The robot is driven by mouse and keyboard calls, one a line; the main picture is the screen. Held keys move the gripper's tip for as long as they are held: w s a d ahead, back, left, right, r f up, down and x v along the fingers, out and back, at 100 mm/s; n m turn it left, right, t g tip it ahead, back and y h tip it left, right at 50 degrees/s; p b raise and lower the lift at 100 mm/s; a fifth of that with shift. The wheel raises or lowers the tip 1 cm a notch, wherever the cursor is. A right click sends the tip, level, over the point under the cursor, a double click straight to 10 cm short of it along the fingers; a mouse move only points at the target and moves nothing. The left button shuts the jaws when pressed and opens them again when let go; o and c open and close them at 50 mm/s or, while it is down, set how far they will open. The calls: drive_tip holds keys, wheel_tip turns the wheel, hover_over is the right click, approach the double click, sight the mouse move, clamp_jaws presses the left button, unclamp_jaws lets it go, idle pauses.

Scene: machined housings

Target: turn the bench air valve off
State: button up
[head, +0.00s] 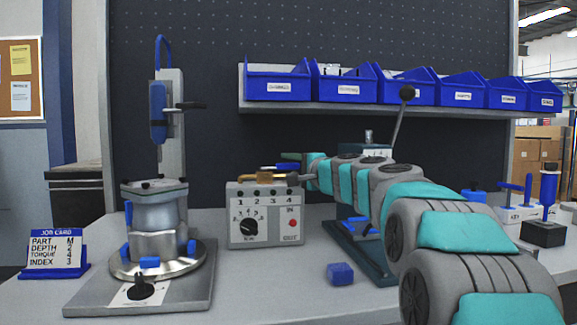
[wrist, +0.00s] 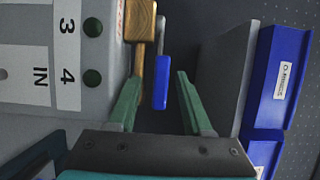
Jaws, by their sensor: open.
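The air valve has a brass body (head: 262,177) on top of the grey control box (head: 265,225), and a blue lever handle (head: 285,166). In the wrist view the brass body (wrist: 140,25) is at the top, with the blue handle (wrist: 161,80) beside it and roughly parallel to it. My gripper (wrist: 159,77) is open, its green fingers on either side of the handle's end, with visible gaps on both sides. In the head view my gripper (head: 290,160) is at the handle, and the arm reaches in from the right. Contact cannot be seen.
A shelf of blue bins (head: 350,90) is behind and above, and a bin (wrist: 275,75) shows close to the right finger. A press lever with a black knob (head: 407,93) rises behind my arm. A blue block (head: 340,274) lies on the bench; a fixture (head: 155,225) stands left.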

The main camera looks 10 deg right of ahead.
drive_tip(key=shift+w, duration=0.1)
drive_tip(key=shift+c, duration=0.2)
clamp_jaws()
idle(1.2)
